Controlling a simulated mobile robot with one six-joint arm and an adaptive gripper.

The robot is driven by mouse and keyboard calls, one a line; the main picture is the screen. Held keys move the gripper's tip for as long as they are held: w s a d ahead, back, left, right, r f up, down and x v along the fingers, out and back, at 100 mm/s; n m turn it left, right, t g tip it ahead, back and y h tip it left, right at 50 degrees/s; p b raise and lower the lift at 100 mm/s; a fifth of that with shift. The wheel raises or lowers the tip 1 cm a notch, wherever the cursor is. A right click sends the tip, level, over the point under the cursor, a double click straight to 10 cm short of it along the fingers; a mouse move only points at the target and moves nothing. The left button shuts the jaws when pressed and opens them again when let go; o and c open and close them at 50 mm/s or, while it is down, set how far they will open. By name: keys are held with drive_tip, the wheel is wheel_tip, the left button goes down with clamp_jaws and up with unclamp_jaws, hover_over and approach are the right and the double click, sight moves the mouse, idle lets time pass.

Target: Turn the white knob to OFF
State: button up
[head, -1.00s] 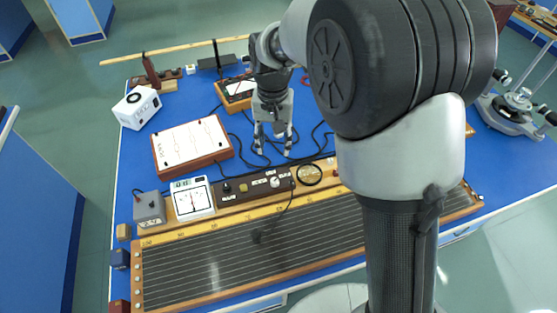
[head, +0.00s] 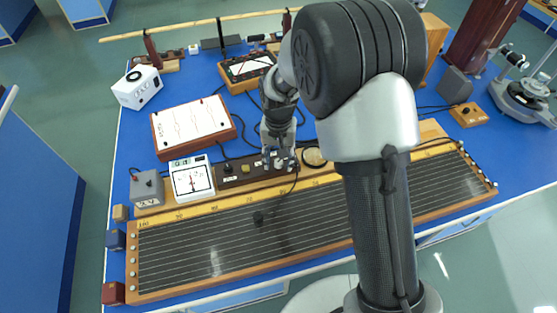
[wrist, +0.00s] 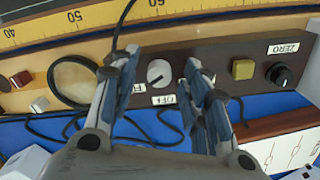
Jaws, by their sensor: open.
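The white knob (wrist: 159,73) is a round dial on the front of a dark brown panel (wrist: 218,58). In the wrist view it shows between my two fingers. My gripper (wrist: 160,64) is open, with one finger on each side of the knob; I cannot tell whether either finger touches it. An OFF label (wrist: 163,100) shows upside down just below the knob, and another label beside it is partly hidden by a finger. In the head view my gripper (head: 280,158) is down at the panel and covers much of the knob area.
A yellow button (wrist: 243,69) and a black ZERO knob (wrist: 279,75) sit right of the white knob. A round black-rimmed ring (wrist: 72,82) is on its left. Black cables run behind the panel. A white meter (head: 192,178) and a wired board (head: 265,215) are close by.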

drive_tip(key=shift+f, duration=0.1)
drive_tip(key=shift+c, duration=0.5)
clamp_jaws()
